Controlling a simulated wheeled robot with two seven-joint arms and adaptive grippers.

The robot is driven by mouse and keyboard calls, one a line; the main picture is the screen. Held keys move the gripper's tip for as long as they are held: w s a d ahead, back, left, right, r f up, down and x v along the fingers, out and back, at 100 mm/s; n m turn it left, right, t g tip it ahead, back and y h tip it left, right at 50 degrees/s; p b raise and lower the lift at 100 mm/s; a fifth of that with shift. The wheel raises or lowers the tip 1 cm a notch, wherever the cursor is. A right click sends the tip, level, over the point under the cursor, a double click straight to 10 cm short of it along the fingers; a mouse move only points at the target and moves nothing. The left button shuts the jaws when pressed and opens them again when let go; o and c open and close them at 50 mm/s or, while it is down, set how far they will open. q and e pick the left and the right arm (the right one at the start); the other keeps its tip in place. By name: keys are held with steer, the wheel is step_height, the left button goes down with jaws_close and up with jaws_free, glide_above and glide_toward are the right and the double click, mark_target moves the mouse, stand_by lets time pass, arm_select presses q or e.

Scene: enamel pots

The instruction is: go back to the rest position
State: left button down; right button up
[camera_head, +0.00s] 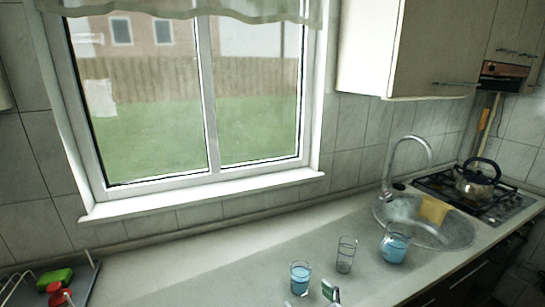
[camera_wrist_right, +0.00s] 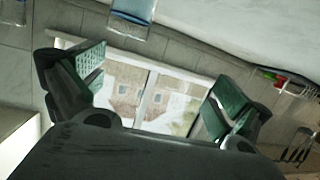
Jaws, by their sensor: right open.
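My right gripper (camera_wrist_right: 155,95) is open and empty in the right wrist view, its two green-padded fingers wide apart with nothing between them. In the head view only small tips of it (camera_head: 331,291) show at the bottom edge, just in front of a glass of blue liquid (camera_head: 300,279). I cannot tell from this view whether they touch the glass. A glass with blue liquid also shows at the top of the right wrist view (camera_wrist_right: 133,12), clear of the fingers. My left gripper is not in view.
An empty clear glass (camera_head: 346,256) and a jug of blue liquid (camera_head: 395,244) stand upright on the counter (camera_head: 215,262). Behind are a sink with a faucet (camera_head: 412,152), a yellow cloth (camera_head: 434,209) and a kettle (camera_head: 475,184). A red item (camera_head: 57,294) and green sponge (camera_head: 55,279) are far left.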

steer(key=s+d+f+m+g+h, duration=0.1)
steer(key=s+d+f+g+h, duration=0.1)
steer(key=s+d+f+g, duration=0.3)
steer(key=s+d+f+m+g+h, duration=0.1)
steer(key=s+d+f+m+h, duration=0.15)
steer(key=s, duration=0.45)
steer(key=s+d+f+m+g+h, duration=0.1)
steer(key=s+d+f+g+h, duration=0.25)
steer(key=s+d, duration=0.2)
steer(key=s+f+g, duration=0.2)
steer(key=s+f, duration=0.1)
steer(key=f, duration=2.9)
steer(key=s+d+f, duration=0.2)
steer(key=s+f, duration=0.8)
steer(key=s, duration=0.1)
steer(key=s+d+f, duration=0.1)
steer(key=s+f, duration=0.9)
steer(key=s, duration=0.1)
steer(key=shift+s+d+f+n+g+y, duration=0.15)
steer(key=shift+s+d+n+g+y, duration=0.05)
steer(key=shift+d+n+g+y, duration=0.15)
